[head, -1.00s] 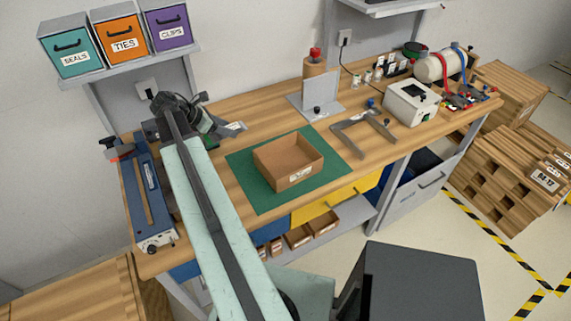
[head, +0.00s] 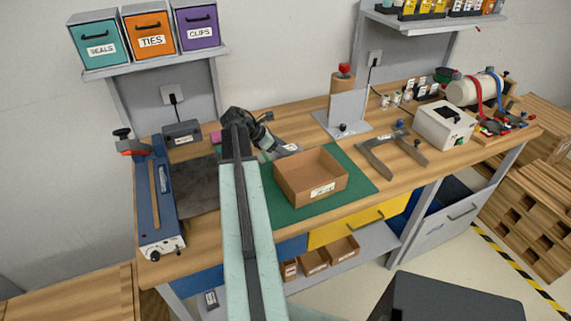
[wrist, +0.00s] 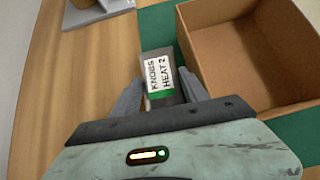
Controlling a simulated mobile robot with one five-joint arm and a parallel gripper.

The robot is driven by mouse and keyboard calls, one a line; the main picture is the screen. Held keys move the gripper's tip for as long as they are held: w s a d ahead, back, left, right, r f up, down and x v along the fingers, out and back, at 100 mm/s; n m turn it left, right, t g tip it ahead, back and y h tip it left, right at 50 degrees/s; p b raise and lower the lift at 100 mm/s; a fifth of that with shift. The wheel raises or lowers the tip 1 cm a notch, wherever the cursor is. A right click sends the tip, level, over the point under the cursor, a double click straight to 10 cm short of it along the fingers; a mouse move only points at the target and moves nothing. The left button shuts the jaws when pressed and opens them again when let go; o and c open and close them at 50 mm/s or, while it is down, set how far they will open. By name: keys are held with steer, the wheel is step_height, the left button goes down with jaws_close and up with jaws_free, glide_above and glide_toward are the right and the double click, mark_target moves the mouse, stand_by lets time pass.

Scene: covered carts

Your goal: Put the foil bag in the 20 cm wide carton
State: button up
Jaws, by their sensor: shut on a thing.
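My gripper (wrist: 158,88) is shut on the foil bag (wrist: 157,66), a narrow pouch with a white label reading KNOBS HEAT 2 and a green strip. In the head view my gripper (head: 277,149) is above the bench at the back left of the carton, with the bag (head: 290,148) beyond its tips. The open, empty brown carton (head: 298,195) stands on the green mat. In the wrist view the carton (wrist: 248,55) is just right of the bag. The bag is beside the carton, not over its opening. Its height above the bench is hard to tell.
The green mat (head: 357,181) has free room around the carton. A grey stand with a brown roll (head: 343,108) is behind it. A grey bracket (head: 380,165) and a white box (head: 444,124) are at the right, a blue sealer (head: 160,215) at the left.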

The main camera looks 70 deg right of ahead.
steer(key=shift+f+b, duration=1.95)
steer(key=shift+b, duration=0.05)
steer(key=o, duration=1.3)
steer(key=shift+r, duration=0.1)
steer(key=shift+c, duration=0.2)
